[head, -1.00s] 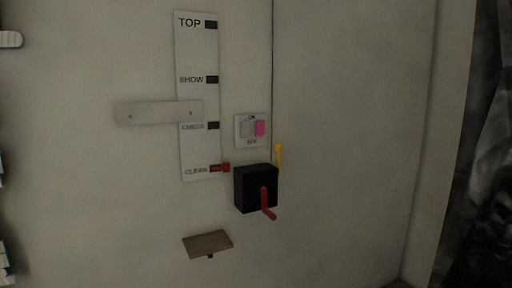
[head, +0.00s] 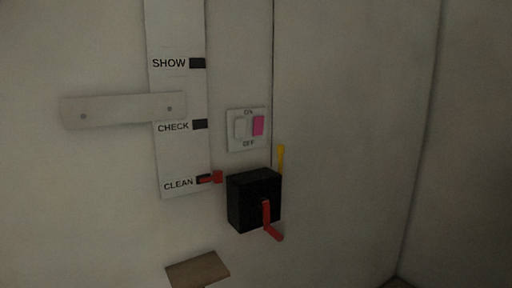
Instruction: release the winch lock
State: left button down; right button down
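The winch is a black box (head: 248,205) on the wall with a red crank handle (head: 268,222) on its front. A yellow lever (head: 281,157) stands upright at the box's upper right edge; it may be the lock, but no label shows this. A thin dark cable (head: 273,70) runs up the wall from behind the box. A red pointer (head: 212,178) sits at the CLEAN mark of the white label strip (head: 181,155). Neither of my grippers shows in the head view.
A switch plate (head: 247,129) marked ON and OFF, with a pink part, is above the winch. A pale bar (head: 115,110) crosses the strip. A small brown shelf (head: 198,269) juts out below left. The wall to the right is bare up to a corner.

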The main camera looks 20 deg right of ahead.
aim_at(280, 147)
jog(key=i+z, duration=0.45)
jog(key=i+j+z, duration=0.2)
jog(key=z, duration=0.25)
jog(key=i+j+z, duration=0.25)
jog(key=z, duration=0.2)
jog(key=i, duration=0.05)
